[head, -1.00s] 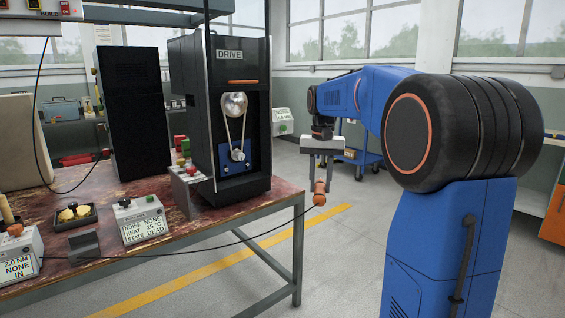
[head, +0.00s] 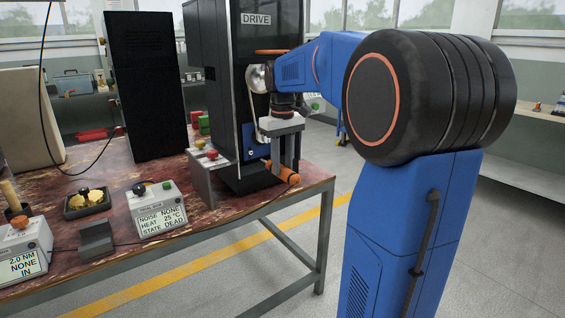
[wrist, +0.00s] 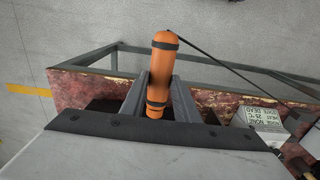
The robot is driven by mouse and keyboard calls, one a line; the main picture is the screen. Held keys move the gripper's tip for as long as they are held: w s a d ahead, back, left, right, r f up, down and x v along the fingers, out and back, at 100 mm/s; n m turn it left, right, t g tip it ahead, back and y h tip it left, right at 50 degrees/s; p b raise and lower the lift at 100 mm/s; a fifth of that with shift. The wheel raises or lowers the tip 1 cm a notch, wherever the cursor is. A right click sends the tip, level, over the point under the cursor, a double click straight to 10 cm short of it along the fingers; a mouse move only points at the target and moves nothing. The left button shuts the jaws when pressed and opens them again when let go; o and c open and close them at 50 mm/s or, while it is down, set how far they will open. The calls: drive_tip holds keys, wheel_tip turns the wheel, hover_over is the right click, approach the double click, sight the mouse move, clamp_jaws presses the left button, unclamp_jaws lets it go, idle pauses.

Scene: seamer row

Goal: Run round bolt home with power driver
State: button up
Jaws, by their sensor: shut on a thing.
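My gripper (head: 281,160) is shut on the orange power driver (head: 284,173), which has dark bands and a cable running off it. The driver also shows between the fingers in the wrist view (wrist: 161,70). It hangs over the bench's right end, in front of the black DRIVE machine (head: 256,60). The machine's open front holds a silver pulley with a belt (head: 259,78) and a blue plate (head: 262,150), partly covered by my arm and gripper. I cannot make out the round bolt or the driver's tip.
A control box with a red button (head: 212,155) stands left of the machine. A trial box (head: 157,208) reads noise none, heat 25 °C, state dead. A torque box (head: 22,248) reads 2.0 NM, none, in. A black tray (head: 88,210) holds yellow parts beside an empty dark cradle (head: 96,240).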

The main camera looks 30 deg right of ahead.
drive_tip(key=shift+w+a, duration=0.1)
drive_tip(key=shift+w, duration=3.05)
drive_tip(key=shift+w+r, duration=0.1)
drive_tip(key=shift+w, duration=0.25)
idle(1.2)
drive_tip(key=shift+s, duration=0.1)
